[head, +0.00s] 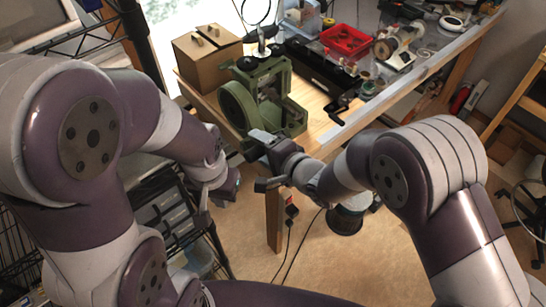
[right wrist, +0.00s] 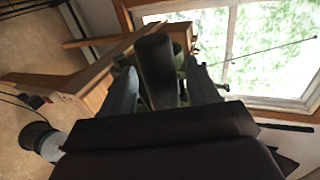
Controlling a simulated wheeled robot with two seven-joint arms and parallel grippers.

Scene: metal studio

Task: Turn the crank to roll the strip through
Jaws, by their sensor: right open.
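The green rolling mill (head: 268,95) stands on the near corner of the wooden bench, with a round green wheel (head: 238,108) on its left side. My right gripper (head: 262,142) is just in front of the mill, below its base. In the right wrist view a dark, rounded cylinder, seemingly the crank's handle (right wrist: 156,68), stands between the open fingers of my right gripper (right wrist: 160,88). I cannot tell whether they touch it. My left gripper (head: 222,193) hangs lower, left of the bench leg and apart from the mill; its opening is unclear. I cannot make out the strip.
A black tool (head: 320,68), a red tray (head: 346,40) and a tape dispenser (head: 398,45) are to the right on the bench (head: 320,128). Drawers (head: 165,215) stand left, below my left arm. The floor under the bench is partly clear.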

